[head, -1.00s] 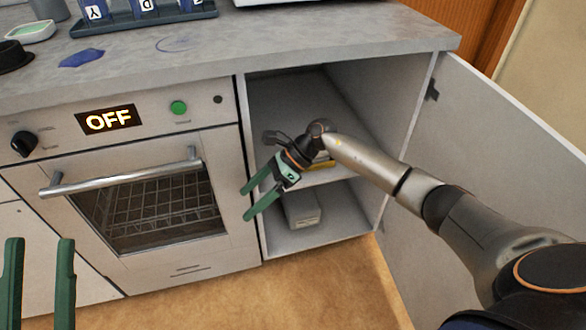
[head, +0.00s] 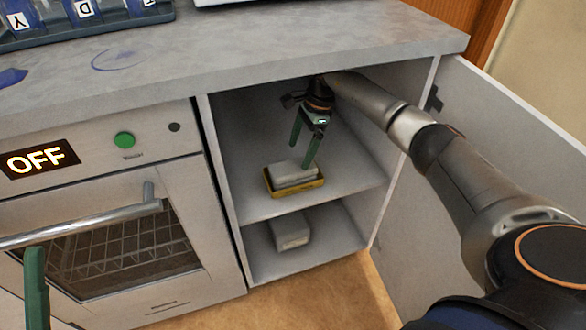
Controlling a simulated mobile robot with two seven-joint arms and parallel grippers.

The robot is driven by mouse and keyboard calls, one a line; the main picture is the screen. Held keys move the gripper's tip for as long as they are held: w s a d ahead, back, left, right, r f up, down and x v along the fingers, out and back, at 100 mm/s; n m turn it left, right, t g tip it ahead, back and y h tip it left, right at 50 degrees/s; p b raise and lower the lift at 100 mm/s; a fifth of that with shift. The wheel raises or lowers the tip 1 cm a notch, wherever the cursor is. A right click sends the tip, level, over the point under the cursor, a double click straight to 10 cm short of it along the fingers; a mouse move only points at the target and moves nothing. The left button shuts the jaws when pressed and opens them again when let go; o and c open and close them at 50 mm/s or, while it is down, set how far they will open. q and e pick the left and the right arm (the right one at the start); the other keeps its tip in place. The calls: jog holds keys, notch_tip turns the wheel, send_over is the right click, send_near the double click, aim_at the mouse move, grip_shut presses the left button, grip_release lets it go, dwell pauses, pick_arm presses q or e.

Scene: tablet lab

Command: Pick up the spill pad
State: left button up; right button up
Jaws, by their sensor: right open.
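A pale grey block-like pad (head: 294,173), likely the spill pad, lies in a shallow yellow tray (head: 297,190) on the upper shelf of the open cabinet. My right gripper (head: 299,156) is inside the cabinet, pointing down with its green fingers apart. Its fingertips are just above or behind the pad; I cannot tell whether they touch it. Nothing is between the fingers. My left gripper (head: 36,285) shows only one green finger at the lower left edge; the rest is out of view.
A pale box (head: 289,231) sits on the lower shelf. The cabinet door (head: 480,150) stands open at the right. The counter (head: 250,45) overhangs the cabinet and carries a blue rack (head: 85,28) and blue marks.

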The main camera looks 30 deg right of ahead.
aim_at(294, 166)
jog(key=b+x, duration=0.2)
jog(key=x, duration=0.3)
jog(key=shift+w+f, duration=0.1)
jog(key=shift+f, duration=0.15)
jog(key=shift+r, duration=0.1)
jog(key=shift+c, duration=0.2)
jog(key=c, duration=1.1)
jog(key=shift+r, duration=0.1)
